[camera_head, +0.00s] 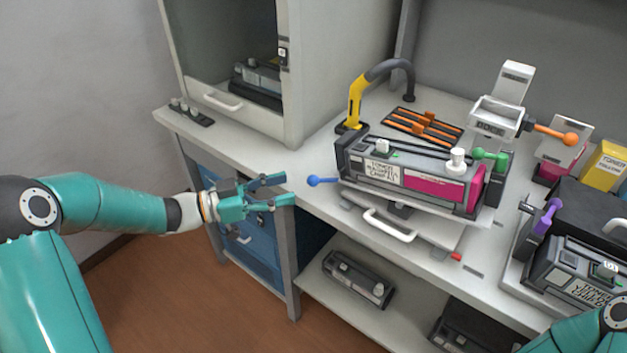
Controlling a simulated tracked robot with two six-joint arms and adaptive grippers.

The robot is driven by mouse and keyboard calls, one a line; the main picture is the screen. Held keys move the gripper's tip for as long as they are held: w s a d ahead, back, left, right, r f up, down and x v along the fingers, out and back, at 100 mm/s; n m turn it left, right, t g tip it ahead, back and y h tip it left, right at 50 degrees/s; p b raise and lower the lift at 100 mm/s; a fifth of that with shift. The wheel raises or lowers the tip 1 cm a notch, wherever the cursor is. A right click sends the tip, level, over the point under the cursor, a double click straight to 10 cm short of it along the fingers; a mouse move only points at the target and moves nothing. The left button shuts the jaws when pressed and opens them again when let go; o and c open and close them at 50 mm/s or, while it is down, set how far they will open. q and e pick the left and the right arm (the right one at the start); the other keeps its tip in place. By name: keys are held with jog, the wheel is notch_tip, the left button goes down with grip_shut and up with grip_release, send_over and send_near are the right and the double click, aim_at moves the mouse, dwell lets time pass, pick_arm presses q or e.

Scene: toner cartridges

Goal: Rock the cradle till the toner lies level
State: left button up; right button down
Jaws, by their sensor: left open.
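A dark grey toner cartridge (400,168) with a magenta window (435,188) and a white label sits on the workbench. It rests in what looks like the cradle (495,212), whose parts are mostly hidden under it. A blue ball lever (322,181) sticks out at its left end and a green one (490,157) at its right end. A white handle (390,227) is in front, below it. My left gripper (288,188) is open and empty, left of the blue lever and apart from it. My right arm shows only at the bottom right corner; its gripper is outside the view.
A white cabinet (345,60) stands at the back left. Behind the cartridge are a yellow-black hose (356,100), an orange-tool tray (425,128) and a white hopper (494,116) with an orange lever. Another cartridge (580,270) with a purple lever (548,216) is at right. The lower shelf (335,305) holds more cartridges.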

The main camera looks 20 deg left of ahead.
aim_at(312, 179)
pick_arm(q)
jog(key=x, duration=0.7)
grip_shut()
jog(key=shift+r, duration=0.1)
